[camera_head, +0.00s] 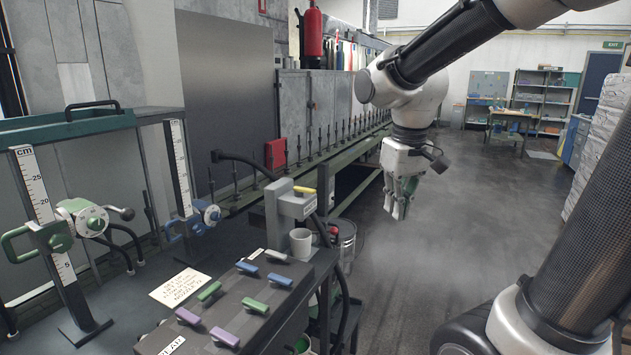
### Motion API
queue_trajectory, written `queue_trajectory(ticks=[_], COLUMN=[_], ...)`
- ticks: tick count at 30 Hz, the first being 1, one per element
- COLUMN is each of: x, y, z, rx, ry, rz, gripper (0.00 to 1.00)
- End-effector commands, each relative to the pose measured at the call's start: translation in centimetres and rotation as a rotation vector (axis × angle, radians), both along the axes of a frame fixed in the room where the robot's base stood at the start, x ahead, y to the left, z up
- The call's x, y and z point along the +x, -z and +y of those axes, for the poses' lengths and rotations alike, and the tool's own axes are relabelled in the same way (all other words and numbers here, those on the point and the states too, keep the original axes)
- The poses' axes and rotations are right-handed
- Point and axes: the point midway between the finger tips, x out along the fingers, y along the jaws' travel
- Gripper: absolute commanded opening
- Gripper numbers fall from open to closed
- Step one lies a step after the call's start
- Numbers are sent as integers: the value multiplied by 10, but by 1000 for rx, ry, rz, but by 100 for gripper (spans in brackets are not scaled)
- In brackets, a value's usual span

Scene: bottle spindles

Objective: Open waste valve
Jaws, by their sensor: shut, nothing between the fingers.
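My gripper (397,212) hangs fingers down over the open floor, right of the bench, shut and empty. It touches nothing. A dark sloped panel (237,283) at the lower middle carries several coloured handles: a blue one (279,280), a green one (254,306) and a purple one (224,337). A grey block (297,205) with a yellow lever (304,190) stands behind the panel. No readable label tells me which of these is the waste valve.
A white mug (301,242) stands under the grey block. A long spindle rack (330,150) runs back. The floor (450,230) to the right is clear.

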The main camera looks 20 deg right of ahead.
Motion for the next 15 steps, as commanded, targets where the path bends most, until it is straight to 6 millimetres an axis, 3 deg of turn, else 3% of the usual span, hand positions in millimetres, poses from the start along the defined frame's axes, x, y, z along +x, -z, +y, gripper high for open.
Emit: queue_trajectory(ticks=[1,8,15], x=[23,133,252], y=[1,5,14], z=[6,36,71], rx=[-10,-62,-107], ry=[1,92,320], rz=[18,45,-12], gripper=[0,0,0])
